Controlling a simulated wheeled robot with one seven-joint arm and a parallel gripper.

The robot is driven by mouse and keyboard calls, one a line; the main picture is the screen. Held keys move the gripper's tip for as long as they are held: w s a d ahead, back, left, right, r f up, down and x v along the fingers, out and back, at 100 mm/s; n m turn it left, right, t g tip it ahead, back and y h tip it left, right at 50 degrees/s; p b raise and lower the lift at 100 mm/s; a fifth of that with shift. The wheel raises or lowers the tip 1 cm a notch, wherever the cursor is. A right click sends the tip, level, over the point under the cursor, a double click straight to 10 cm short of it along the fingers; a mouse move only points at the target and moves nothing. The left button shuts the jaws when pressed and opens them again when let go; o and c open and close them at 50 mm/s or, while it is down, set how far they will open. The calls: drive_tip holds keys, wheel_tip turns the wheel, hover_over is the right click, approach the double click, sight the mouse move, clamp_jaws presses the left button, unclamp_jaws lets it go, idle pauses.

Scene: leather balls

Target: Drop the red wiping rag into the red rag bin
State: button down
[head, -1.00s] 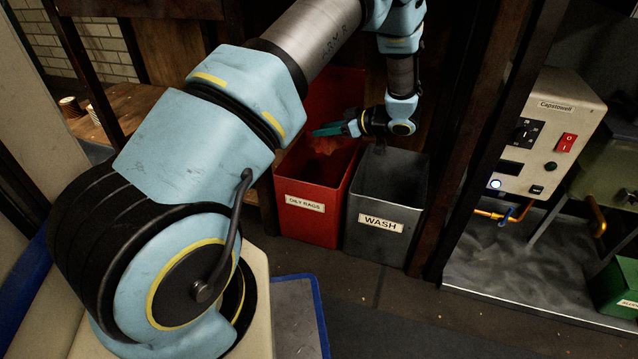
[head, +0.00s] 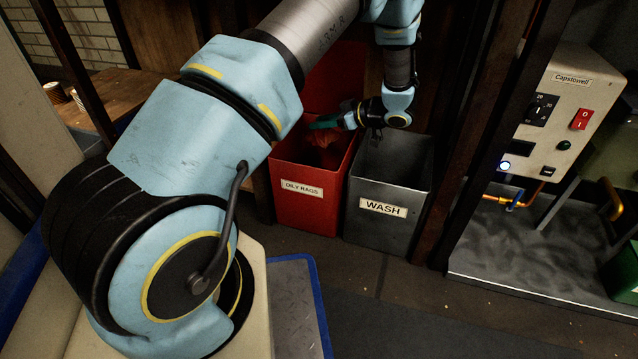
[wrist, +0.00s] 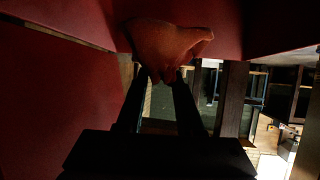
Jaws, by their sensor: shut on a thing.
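The red rag bin (head: 308,208), labelled OILY RAGS, stands on the floor with its red lid (head: 335,80) raised behind it. My gripper (head: 325,123) is over the bin's open top, pointing left. It is shut on the red wiping rag (head: 320,141), which hangs from the fingers at the bin's mouth. In the wrist view the rag (wrist: 165,44) is bunched at the tips of my two dark fingers (wrist: 165,78), with red walls around. The bin's floor is hidden.
A grey bin (head: 386,218) labelled WASH stands close on the right, below my wrist. A dark post (head: 470,165) and a machine with a control panel (head: 552,125) are farther right. A wooden bench (head: 105,95) with cups is at the left.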

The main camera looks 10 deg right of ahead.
drive_tip(key=shift+f, duration=0.3)
drive_tip(key=shift+c, duration=2.3)
unclamp_jaws()
drive_tip(key=p+v, duration=0.4)
drive_tip(key=v, duration=0.7)
